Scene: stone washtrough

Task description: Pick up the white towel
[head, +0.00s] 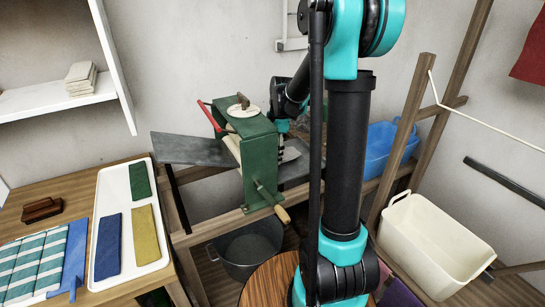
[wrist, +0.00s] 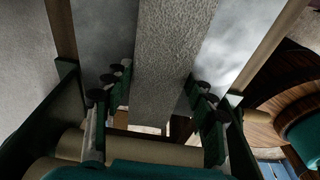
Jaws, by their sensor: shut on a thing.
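The white towel (wrist: 172,45) is a long, pale, rough-textured strip in the wrist view, running from the top edge down between my fingers. In the head view a small pale part of it (head: 291,154) shows just right of the green mangle. My gripper (wrist: 160,95) has its dark fingers at both sides of the towel and is shut on it. The towel's far end is out of the wrist view.
The green mangle (head: 261,165), with rollers (wrist: 110,148) and a crank handle, stands close beside my gripper. A grey metal board (head: 190,149) extends left. A blue tub (head: 388,142) and cream tub (head: 430,245) stand right. A white tray (head: 146,240) holds folded cloths.

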